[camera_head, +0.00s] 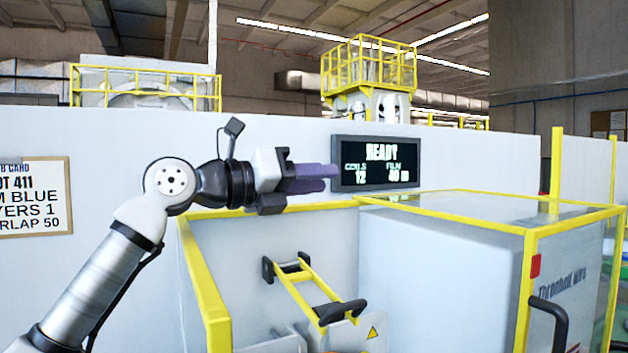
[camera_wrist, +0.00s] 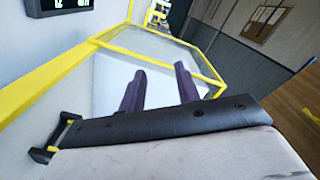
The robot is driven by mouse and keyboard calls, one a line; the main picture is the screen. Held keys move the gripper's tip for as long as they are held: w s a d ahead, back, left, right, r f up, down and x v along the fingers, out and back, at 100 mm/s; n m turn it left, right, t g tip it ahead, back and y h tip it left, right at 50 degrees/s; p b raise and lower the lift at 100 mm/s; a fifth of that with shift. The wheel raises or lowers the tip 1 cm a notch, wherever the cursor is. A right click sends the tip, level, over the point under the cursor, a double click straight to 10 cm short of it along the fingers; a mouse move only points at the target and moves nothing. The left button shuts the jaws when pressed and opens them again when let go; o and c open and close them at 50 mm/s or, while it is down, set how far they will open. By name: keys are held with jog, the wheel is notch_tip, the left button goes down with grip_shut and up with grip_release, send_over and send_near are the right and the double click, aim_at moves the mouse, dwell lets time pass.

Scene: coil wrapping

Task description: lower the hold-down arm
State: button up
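The hold-down arm (camera_head: 302,290) is a yellow frame inside the yellow-edged enclosure. It runs from a dark bracket on the back wall down and forward to a black grip (camera_head: 338,310) at its lower end. My gripper (camera_head: 333,178), with purple fingers, is above the enclosure's back edge, in front of the display, well above the hold-down arm and apart from it. In the wrist view my gripper (camera_wrist: 158,78) has its two fingers spread with nothing between them. A black bracket with a bit of yellow (camera_wrist: 55,143) shows at lower left there, mostly hidden by my gripper's body.
A display (camera_head: 376,163) reading READY hangs on the white wall. Yellow rails (camera_head: 205,285) border the enclosure. A glass-topped box (camera_head: 490,208) with a black handle (camera_head: 548,318) stands at right. A job card (camera_head: 35,197) is at left.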

jog(key=b+v, duration=0.1)
jog(key=v, duration=1.1)
